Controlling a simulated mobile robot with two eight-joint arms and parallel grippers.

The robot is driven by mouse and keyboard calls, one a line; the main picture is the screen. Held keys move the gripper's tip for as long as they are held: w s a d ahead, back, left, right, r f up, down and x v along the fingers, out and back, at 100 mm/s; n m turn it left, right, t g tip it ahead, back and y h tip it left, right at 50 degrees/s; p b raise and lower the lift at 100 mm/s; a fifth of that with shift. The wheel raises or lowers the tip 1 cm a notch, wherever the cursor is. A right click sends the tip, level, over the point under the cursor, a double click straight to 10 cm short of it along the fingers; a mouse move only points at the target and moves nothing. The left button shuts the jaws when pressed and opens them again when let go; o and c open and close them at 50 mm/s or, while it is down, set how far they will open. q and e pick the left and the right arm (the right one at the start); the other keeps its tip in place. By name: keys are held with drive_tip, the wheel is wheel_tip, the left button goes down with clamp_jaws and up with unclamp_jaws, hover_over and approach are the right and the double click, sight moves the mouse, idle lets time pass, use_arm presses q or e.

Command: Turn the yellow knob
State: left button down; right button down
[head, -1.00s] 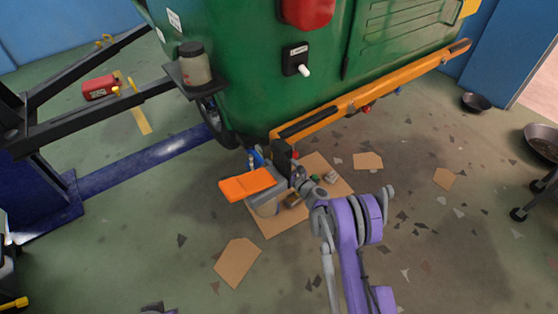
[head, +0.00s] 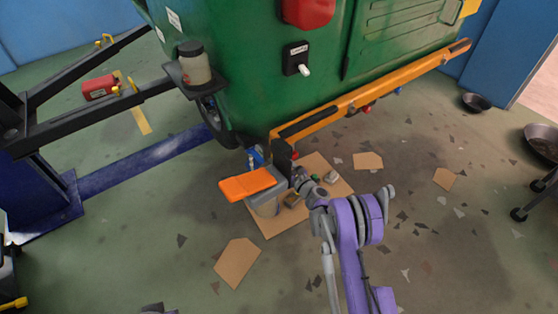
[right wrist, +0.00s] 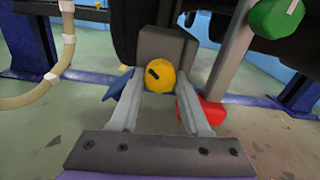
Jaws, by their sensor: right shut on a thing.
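The yellow knob (right wrist: 160,76) shows in the right wrist view as a round yellow end with a dark slot, just below a grey block. My right gripper (right wrist: 158,90) has one finger on each side of it and is shut on it. In the head view my right gripper (head: 291,168) is at the low front corner of the green vehicle (head: 255,80), under the end of the orange rail. The knob is hidden there. My left gripper is not in view.
An orange board (head: 246,184) on a grey bucket stands left of the gripper. A black lift arm (head: 95,111) reaches under the vehicle. Cardboard pieces lie on the floor.

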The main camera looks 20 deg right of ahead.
drive_tip(key=n, duration=0.3)
drive_tip(key=shift+b, duration=0.3)
drive_tip(key=n, duration=0.3)
drive_tip(key=shift+n, duration=0.4)
drive_tip(key=n, duration=1.2)
drive_tip(key=shift+r+n, duration=0.15)
drive_tip(key=shift+n, duration=0.25)
drive_tip(key=n+p, duration=0.1)
drive_tip(key=n, duration=0.5)
drive_tip(key=shift+n, duration=0.3)
drive_tip(key=shift+c, duration=1.8)
unclamp_jaws()
